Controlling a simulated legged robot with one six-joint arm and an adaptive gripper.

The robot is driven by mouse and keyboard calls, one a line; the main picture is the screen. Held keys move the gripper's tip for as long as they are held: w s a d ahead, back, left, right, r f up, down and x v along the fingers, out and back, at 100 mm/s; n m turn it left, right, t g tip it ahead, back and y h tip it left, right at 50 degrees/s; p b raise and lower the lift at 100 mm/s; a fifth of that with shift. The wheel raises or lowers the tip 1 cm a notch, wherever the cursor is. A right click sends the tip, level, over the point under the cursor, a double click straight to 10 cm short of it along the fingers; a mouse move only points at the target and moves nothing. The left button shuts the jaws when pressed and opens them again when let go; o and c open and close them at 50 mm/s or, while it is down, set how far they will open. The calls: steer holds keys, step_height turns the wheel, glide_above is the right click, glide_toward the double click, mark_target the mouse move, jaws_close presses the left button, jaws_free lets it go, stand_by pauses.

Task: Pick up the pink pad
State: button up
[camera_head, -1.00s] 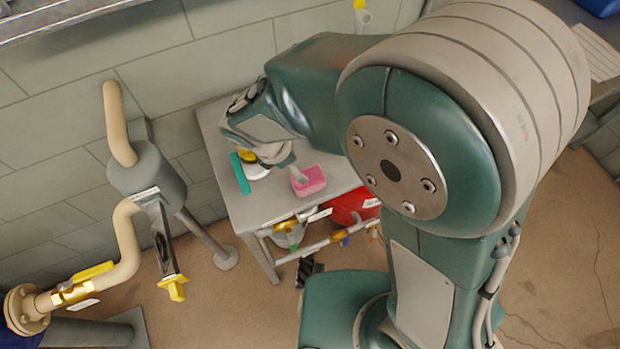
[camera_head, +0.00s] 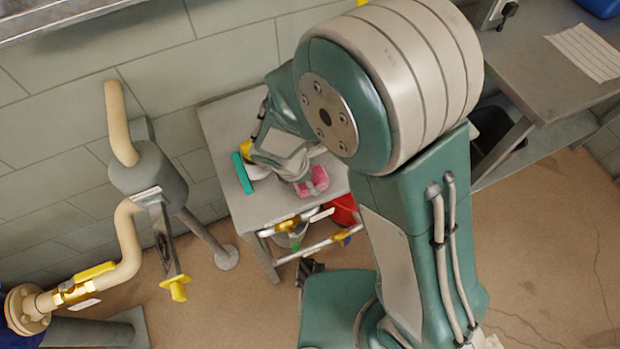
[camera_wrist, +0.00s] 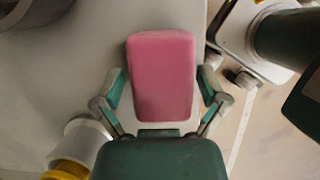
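The pink pad (camera_head: 314,184) lies on the small grey table (camera_head: 222,130), near its front right edge. In the wrist view the pad (camera_wrist: 163,75) is a rounded pink block between the two fingers. My gripper (camera_wrist: 163,92) is open around the pad's near part, with a gap visible on each side. In the head view my gripper (camera_head: 306,182) is over the pad and hides part of it.
A teal block (camera_head: 242,173) and a yellow-and-white item (camera_wrist: 78,150) are left of my gripper. A red container (camera_head: 342,209) sits below the tabletop. A pipe with a yellow-handled valve (camera_head: 92,271) stands at left.

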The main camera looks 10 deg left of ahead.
steer(key=c, duration=0.4)
steer(key=shift+o, duration=0.2)
steer(key=shift+r, duration=0.1)
steer(key=shift+r, duration=0.6)
steer(key=s+a+r, duration=0.2)
steer(key=s+r, duration=0.9)
steer(key=s, duration=0.3)
steer(key=shift+r, duration=0.35)
